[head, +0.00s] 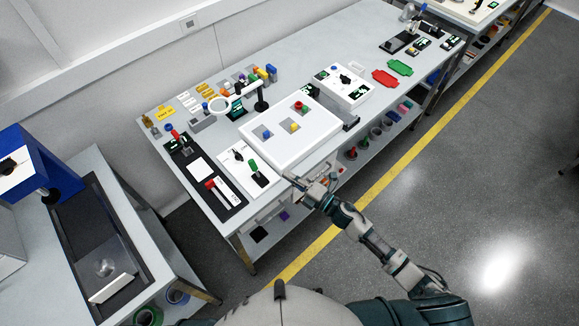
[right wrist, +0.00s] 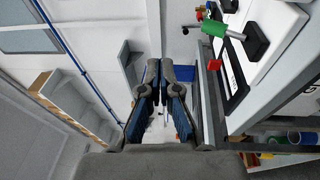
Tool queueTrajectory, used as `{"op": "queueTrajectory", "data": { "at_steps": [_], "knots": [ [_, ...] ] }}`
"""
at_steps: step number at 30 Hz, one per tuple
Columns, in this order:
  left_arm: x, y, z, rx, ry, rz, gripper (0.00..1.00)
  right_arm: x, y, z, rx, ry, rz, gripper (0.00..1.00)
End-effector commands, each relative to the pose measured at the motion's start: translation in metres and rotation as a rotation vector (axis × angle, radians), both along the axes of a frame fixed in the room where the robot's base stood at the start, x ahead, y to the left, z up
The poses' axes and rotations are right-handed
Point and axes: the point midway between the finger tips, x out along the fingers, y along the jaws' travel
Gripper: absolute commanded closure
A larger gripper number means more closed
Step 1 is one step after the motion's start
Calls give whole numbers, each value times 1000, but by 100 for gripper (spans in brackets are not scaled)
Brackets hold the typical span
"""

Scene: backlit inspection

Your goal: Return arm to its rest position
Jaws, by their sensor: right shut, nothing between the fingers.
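My right arm reaches in from the lower right of the head view. My right gripper (head: 287,178) is at the front edge of the workbench (head: 235,222), just in front of the white light panel (head: 285,160). In the right wrist view the two fingers of my right gripper (right wrist: 163,75) are together with nothing between them. The bench edge runs close along the right of the fingers there. I cannot tell whether the gripper touches the bench. My left gripper is not in view.
The panel holds several small coloured parts. A magnifier ring (head: 220,104) stands behind. Red (head: 385,78) and green (head: 400,67) plates lie farther right. Open floor lies right of the yellow line (head: 385,180).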

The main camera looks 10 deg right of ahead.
Motion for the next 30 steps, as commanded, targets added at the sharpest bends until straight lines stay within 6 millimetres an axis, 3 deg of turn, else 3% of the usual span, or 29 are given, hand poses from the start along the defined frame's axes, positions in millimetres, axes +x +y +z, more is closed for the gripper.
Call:
{"op": "queueTrajectory", "data": {
  "at_steps": [8, 11, 14, 17, 20, 24, 26, 30],
  "knots": [
    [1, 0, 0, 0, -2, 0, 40, 1, -1, -3, 2, 7, -4, 100],
    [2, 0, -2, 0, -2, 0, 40, 7, -10, -24, 20, 71, -44, 100],
    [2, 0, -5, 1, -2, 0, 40, 17, -32, -75, 65, 218, -135, 100],
    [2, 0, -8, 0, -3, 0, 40, 17, -64, -149, 130, 423, -270, 100],
    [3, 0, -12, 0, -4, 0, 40, 2, -98, -226, 202, 631, -415, 100],
    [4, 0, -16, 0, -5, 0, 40, -46, -137, -327, 295, 902, -617, 100],
    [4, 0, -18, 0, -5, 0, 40, -75, -151, -367, 334, 1012, -704, 100],
    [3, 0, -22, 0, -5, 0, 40, -157, -176, -450, 416, 1252, -909, 100]
  ]
}}
